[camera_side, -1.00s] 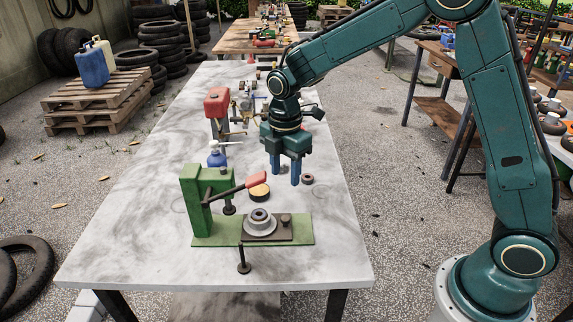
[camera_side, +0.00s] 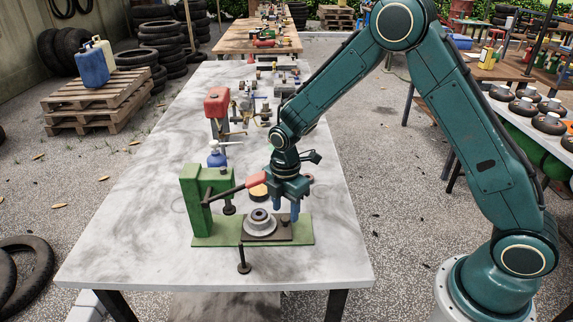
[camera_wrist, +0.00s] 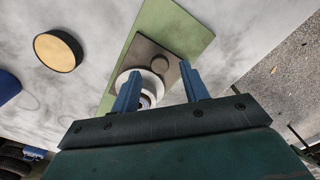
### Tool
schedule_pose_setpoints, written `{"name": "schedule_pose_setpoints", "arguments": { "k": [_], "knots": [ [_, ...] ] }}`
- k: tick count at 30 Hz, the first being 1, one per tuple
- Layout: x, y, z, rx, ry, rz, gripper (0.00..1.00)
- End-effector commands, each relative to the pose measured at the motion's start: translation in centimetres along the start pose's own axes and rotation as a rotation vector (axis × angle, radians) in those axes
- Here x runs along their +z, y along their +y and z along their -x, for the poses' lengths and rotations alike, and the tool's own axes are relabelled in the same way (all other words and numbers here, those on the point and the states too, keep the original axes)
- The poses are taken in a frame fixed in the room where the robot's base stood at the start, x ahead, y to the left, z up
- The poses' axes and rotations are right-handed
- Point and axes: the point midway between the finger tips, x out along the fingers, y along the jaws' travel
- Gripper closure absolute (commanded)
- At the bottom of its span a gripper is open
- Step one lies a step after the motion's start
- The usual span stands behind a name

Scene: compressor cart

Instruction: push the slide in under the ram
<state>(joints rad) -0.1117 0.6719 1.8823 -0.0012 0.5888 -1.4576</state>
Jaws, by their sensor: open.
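The slide (camera_side: 283,232) is a dark brown plate with a small round knob (camera_side: 286,219), lying on the press's green base (camera_side: 304,233). A grey flanged part with a ring on top (camera_side: 259,221) sits on its left part. The ram (camera_side: 228,204) hangs from the green press to the left of that part, so the slide is out to the right of it. My gripper (camera_side: 286,214) is open and empty, its blue fingers just behind and above the knob end. In the wrist view, the slide (camera_wrist: 150,60) and its knob (camera_wrist: 158,64) show beyond the gripper (camera_wrist: 160,86); contact cannot be told.
The press's lever with a red handle (camera_side: 257,179) reaches close to my gripper's left side. A blue bottle (camera_side: 216,157) and a red-topped device (camera_side: 217,103) stand farther back. The right front tabletop is clear.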

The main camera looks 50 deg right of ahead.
Motion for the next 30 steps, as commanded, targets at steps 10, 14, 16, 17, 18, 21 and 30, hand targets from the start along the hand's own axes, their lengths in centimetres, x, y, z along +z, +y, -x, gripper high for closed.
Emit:
{"name": "schedule_pose_setpoints", "arguments": {
  "k": [10,14,16,17,18,21,30],
  "knots": [
    [0.0,0.0,-2.3,-0.001,0.0,0.0,0.55],
    [0.0,0.0,-2.4,0.0,0.0,0.0,0.55],
    [0.0,0.0,-2.3,0.0,0.0,0.0,0.55],
    [0.0,0.0,-2.3,0.0,0.0,0.0,0.55],
    [0.0,0.0,-2.3,0.0,0.0,0.0,0.55],
    [0.0,0.0,-2.3,0.0,0.0,0.0,0.73],
    [0.0,0.0,-2.3,0.0,0.0,0.0,1.0]
  ]
}}
